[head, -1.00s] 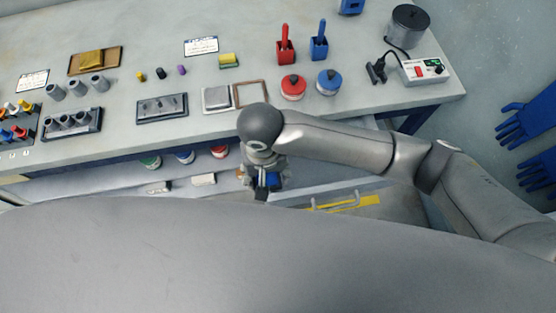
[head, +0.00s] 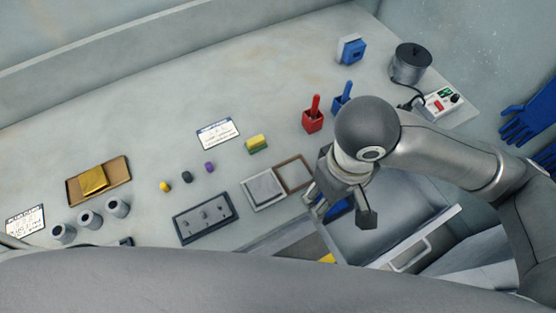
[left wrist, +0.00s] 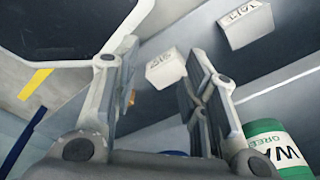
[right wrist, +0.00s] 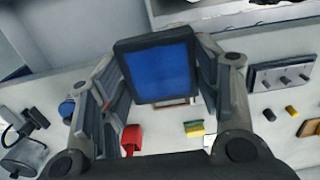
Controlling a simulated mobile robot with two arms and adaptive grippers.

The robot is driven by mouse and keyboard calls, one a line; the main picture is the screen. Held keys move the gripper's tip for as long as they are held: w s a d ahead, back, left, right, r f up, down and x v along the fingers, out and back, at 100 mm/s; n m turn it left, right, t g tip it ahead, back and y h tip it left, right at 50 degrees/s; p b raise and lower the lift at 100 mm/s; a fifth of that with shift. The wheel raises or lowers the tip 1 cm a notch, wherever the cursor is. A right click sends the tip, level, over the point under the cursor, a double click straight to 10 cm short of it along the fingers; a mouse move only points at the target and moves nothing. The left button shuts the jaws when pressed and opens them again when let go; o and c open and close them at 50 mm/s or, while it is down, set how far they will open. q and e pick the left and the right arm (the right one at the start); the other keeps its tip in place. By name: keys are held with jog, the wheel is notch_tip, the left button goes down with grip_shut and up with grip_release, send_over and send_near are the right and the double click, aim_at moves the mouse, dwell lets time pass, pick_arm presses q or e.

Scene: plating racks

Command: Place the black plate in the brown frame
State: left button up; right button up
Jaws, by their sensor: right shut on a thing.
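My right gripper (right wrist: 160,75) is shut on a square plate (right wrist: 160,70) with a black rim and a blue face, shown large in the right wrist view. In the head view my right gripper (head: 342,208) is at the table's front edge, right of the brown frame, and the plate shows only as a bit of blue. The brown frame (head: 279,162) is a thin square border lying on the table, its right side close to my gripper. In the right wrist view the plate mostly hides it. My left gripper (left wrist: 160,65) is open and empty, seen only in the left wrist view.
A grey square frame (head: 246,191) lies left of the brown one, and a dark peg board (head: 206,219) further left. A yellow-green sponge (head: 257,144) and a red holder (head: 313,121) stand behind. An open drawer (head: 410,250) is below the table edge. A green can (left wrist: 275,145) is near my left gripper.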

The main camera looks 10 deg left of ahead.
jog(key=shift+w+r, duration=0.1)
jog(key=shift+r, duration=0.05)
jog(key=shift+w+a, duration=0.25)
jog(key=shift+w, duration=0.05)
jog(key=w+a+f, duration=0.4)
jog(key=w, duration=0.3)
send_over(295, 174)
jog(key=s, duration=0.1)
jog(key=f, duration=0.2)
jog(key=f+p, duration=0.1)
jog(key=f, duration=0.1)
jog(key=shift+d+f, duration=0.1)
jog(key=shift+d, duration=0.2)
jog(key=shift+w+a+f, duration=0.35)
jog(key=shift+w+f, duration=0.1)
jog(key=shift+f, duration=0.2)
notch_tip(295, 174, down, 2)
jog(key=shift+f+p, duration=0.1)
jog(key=shift+p, duration=0.45)
pick_arm(q)
jog(key=shift+s+d+r, duration=0.25)
jog(key=shift+s+r, duration=0.1)
jog(key=shift+r, duration=0.25)
jog(key=shift+s+d+r, duration=0.2)
jog(key=shift+s+r, duration=0.1)
jog(key=shift+r, duration=0.25)
pick_arm(e)
jog(key=shift+f, duration=0.55)
jog(key=shift+f, duration=0.15)
